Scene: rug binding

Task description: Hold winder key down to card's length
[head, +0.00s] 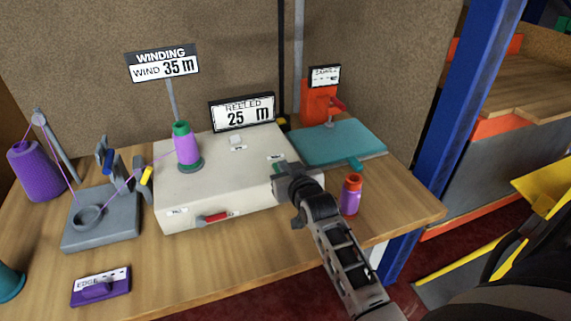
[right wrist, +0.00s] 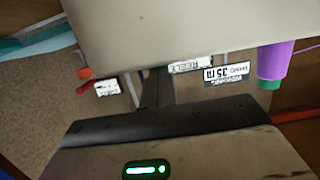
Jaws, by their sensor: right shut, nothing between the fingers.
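The winder (head: 215,185) is a cream box on the wooden table. A spool of purple yarn with green ends (head: 186,148) stands upright on it. Its display (head: 242,113) reads REELED 25 m. The card (head: 163,65) on a post behind reads WIND 35 m; it also shows upside down in the right wrist view (right wrist: 226,74). My right gripper (head: 281,182) is shut and empty at the box's right end, by a small label and a bit of green. It hides what lies under its fingertips, so I cannot tell whether it touches a key. My left gripper is out of view.
A purple yarn cone (head: 40,170) and a grey guide stand (head: 100,222) are at left, with yarn running to the spool. A purple EDGE block (head: 101,287) lies in front.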

